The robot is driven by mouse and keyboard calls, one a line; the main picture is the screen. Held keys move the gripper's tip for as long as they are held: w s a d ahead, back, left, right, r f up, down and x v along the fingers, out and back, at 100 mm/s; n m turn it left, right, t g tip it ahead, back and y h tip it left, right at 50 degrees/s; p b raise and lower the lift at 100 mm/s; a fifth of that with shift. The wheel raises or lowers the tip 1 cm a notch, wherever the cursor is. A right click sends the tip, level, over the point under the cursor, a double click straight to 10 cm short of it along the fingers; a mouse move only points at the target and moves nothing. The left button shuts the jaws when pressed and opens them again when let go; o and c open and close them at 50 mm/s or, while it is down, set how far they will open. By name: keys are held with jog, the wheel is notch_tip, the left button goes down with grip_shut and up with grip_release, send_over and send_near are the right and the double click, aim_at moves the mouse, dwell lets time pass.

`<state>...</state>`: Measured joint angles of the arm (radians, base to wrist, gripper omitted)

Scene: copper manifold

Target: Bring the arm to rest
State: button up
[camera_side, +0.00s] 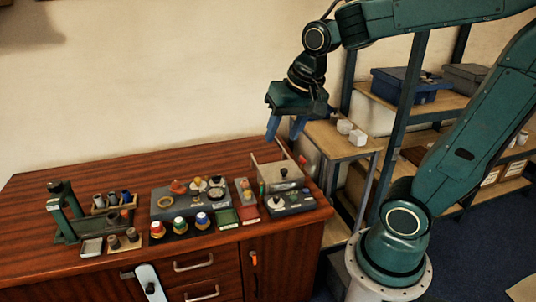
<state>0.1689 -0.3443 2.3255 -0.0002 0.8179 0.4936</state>
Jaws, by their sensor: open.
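My gripper (286,128) hangs from the green arm above the right part of the wooden bench, with two blue fingers pointing down. The fingers are apart and nothing shows between them. The gripper is above and behind a metal box with a dark knob (283,176), and looks clear of it. My arm arches in from the right of the view.
The bench top (110,170) holds a green press-like stand (64,212), a grey tray (180,203) with coloured parts, several coloured caps and a control box (290,202). Shelves with a blue bin (410,85) stand behind the arm. The left rear of the bench is clear.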

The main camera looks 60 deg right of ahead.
jog(key=s+a+r+n+t, duration=0.1)
jog(key=s+a+n, duration=0.3)
jog(key=s+n, duration=0.3)
jog(key=shift+s+a+r+n+t+y, duration=0.25)
jog(key=shift+s+r+n+t+y, duration=0.05)
jog(key=shift+s, duration=0.6)
jog(key=shift+c, duration=0.2)
